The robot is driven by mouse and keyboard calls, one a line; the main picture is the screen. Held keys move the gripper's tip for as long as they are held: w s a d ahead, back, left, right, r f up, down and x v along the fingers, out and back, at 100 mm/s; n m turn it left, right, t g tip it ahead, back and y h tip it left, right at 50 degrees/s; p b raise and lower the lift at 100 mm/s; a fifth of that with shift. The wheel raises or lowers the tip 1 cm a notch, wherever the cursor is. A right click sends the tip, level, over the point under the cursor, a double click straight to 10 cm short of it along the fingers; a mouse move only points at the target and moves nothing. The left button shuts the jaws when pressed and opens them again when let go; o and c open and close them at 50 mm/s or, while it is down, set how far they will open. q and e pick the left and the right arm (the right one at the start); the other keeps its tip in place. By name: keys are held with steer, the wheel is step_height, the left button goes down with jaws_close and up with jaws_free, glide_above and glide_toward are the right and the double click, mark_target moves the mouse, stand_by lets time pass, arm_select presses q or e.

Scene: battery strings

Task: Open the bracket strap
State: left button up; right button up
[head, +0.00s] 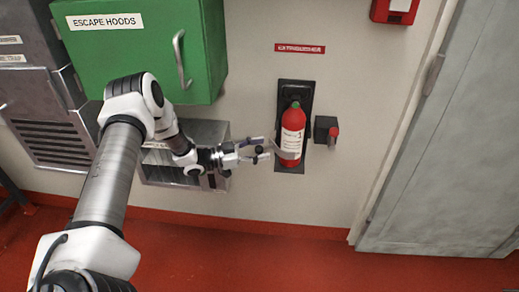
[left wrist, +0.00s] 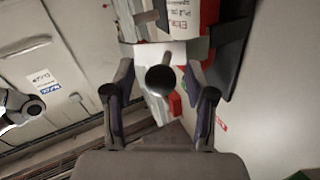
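A red fire extinguisher (head: 292,135) with a white label stands upright in a black wall bracket (head: 292,88). A pale strap (head: 278,150) shows at its left side; whether it is fastened is hard to tell. In the left wrist view, a lever with a dark round knob (left wrist: 160,80) points toward the camera, in front of the extinguisher (left wrist: 188,18). My left gripper (head: 262,151) is just left of the extinguisher. In the left wrist view its fingers (left wrist: 158,94) are wide apart, with the knob between them and gaps on both sides. My right gripper is not in view.
A dark box with a red knob (head: 333,132) is on the wall close right of the bracket. A green escape hoods cabinet (head: 140,45) hangs above my left arm, over an open metal box (head: 213,135). A grey door (head: 440,140) is at right.

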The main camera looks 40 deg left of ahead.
mark_target(259, 146)
arm_select(q)
step_height(259, 146, up, 10)
steer(key=shift+r, duration=0.1)
stand_by(0.4)
steer(key=shift+c, duration=0.3)
